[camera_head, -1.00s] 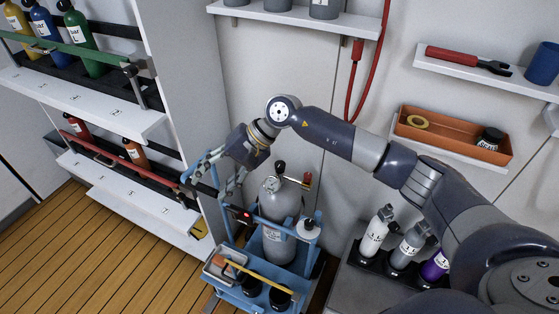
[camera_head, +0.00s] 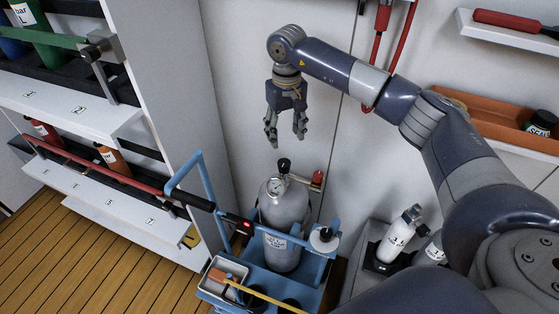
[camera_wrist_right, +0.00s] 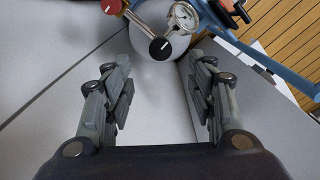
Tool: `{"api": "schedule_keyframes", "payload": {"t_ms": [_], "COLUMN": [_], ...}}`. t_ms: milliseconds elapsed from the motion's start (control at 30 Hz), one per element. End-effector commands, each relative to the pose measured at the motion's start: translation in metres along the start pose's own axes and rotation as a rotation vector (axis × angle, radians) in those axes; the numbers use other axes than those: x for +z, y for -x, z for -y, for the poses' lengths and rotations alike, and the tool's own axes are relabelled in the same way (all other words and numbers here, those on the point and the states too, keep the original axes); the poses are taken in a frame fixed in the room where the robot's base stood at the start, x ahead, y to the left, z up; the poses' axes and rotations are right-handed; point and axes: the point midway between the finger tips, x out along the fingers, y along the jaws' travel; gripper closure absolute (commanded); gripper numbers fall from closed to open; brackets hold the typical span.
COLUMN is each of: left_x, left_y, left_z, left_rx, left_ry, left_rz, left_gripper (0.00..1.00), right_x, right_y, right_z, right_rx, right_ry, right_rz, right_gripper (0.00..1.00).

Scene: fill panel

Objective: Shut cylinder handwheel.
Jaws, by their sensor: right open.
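A grey gas cylinder (camera_head: 285,222) stands upright in a blue trolley (camera_head: 262,284). On its top is a black handwheel (camera_head: 284,164), with a round gauge (camera_head: 277,184) and a red knob (camera_head: 318,177) beside it. My right gripper (camera_head: 286,143) is open and empty, pointing down just above the handwheel, not touching it. In the right wrist view the black handwheel (camera_wrist_right: 160,48) lies beyond the open fingers, near the top middle, with a white line on its face. The gauge (camera_wrist_right: 184,15) and red knob (camera_wrist_right: 112,6) show beside it. My left gripper is not in view.
A rack with bottles (camera_head: 85,120) stands at the left. A white wall is close behind the cylinder. Small cylinders (camera_head: 402,234) stand at the right, and an orange tray (camera_head: 500,122) hangs above them. Red hoses (camera_head: 385,50) hang on the wall.

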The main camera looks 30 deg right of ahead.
Motion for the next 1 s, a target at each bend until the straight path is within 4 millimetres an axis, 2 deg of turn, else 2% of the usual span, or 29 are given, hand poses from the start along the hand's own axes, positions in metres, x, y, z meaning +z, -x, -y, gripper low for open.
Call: {"api": "schedule_keyframes", "payload": {"t_ms": [33, 167, 633, 800, 1000], "left_x": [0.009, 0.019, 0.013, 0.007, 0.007], "left_y": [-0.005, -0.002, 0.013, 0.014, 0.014], "left_z": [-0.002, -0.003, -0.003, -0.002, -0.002], "left_rx": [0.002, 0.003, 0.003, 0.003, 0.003], "left_ry": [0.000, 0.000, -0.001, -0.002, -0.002], "left_rz": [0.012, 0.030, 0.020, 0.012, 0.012], "left_gripper": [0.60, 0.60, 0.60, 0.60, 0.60], "right_x": [0.000, 0.001, 0.001, 0.000, 0.000], "right_y": [-0.006, -0.015, -0.095, -0.109, -0.113], "right_z": [0.000, 0.000, 0.001, 0.001, 0.000], "right_rx": [0.001, 0.001, -0.001, -0.001, -0.001], "right_ry": [0.000, 0.000, -0.001, 0.000, 0.001], "right_rz": [0.000, 0.004, 0.004, 0.001, 0.000], "right_gripper": [0.48, 0.48, 0.48, 0.48, 0.48]}}
